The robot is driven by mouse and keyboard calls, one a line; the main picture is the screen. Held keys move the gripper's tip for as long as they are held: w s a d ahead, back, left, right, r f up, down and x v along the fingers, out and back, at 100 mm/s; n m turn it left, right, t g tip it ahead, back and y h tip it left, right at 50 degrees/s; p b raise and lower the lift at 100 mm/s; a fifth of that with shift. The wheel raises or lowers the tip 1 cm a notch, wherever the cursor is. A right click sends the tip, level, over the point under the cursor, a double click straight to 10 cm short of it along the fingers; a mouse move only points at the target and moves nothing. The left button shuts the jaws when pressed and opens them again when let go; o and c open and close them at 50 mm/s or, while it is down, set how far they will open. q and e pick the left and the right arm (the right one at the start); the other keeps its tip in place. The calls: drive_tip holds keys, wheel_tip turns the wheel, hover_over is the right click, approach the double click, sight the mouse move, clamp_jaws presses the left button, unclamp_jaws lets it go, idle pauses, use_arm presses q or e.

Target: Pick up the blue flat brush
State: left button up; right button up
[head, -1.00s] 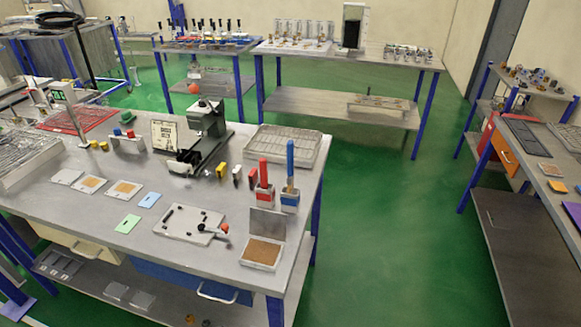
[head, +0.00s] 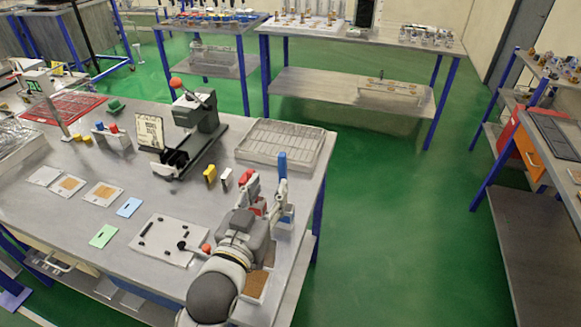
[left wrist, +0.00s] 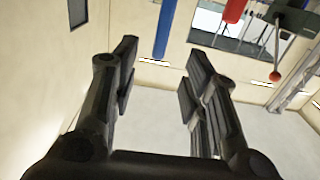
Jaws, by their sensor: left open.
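The blue flat brush (head: 283,164) stands upright in its holder at the right end of the near table in the head view. Its blue handle also shows in the left wrist view (left wrist: 163,28), beyond and roughly between the fingertips. My left gripper (head: 264,184) is open and empty beside the brush holders. One of its fingers overlaps the lower part of the brush in the head view, and I cannot tell whether they touch. It also shows open in the left wrist view (left wrist: 162,58). My right gripper is not in view.
A red-handled brush stands left of the blue one, mostly hidden by my gripper; its red handle shows in the left wrist view (left wrist: 233,10). A wire tray (head: 284,143) lies behind. A white plate with a lever (head: 165,240) and a cork-filled tray (head: 256,286) lie nearby.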

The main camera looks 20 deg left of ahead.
sight(280, 159)
use_arm(q)
drive_tip(key=w, duration=0.2)
drive_tip(key=w+r+p, duration=0.1)
drive_tip(key=w, duration=0.1)
drive_tip(key=shift+w+p, duration=0.15)
drive_tip(key=shift+p, duration=0.15)
drive_tip(key=shift+w+f, duration=0.15)
drive_tip(key=shift+w, duration=0.15)
drive_tip(key=w+p, duration=0.1)
drive_tip(key=w, duration=0.1)
drive_tip(key=w+r+p, duration=0.1)
drive_tip(key=w, duration=0.1)
drive_tip(key=shift+w+d+f+p, duration=0.1)
drive_tip(key=shift+w+f+p, duration=0.15)
drive_tip(key=shift+w, duration=0.35)
drive_tip(key=shift+r, duration=0.1)
drive_tip(key=shift+c, duration=0.3)
drive_tip(key=c, duration=0.5)
clamp_jaws()
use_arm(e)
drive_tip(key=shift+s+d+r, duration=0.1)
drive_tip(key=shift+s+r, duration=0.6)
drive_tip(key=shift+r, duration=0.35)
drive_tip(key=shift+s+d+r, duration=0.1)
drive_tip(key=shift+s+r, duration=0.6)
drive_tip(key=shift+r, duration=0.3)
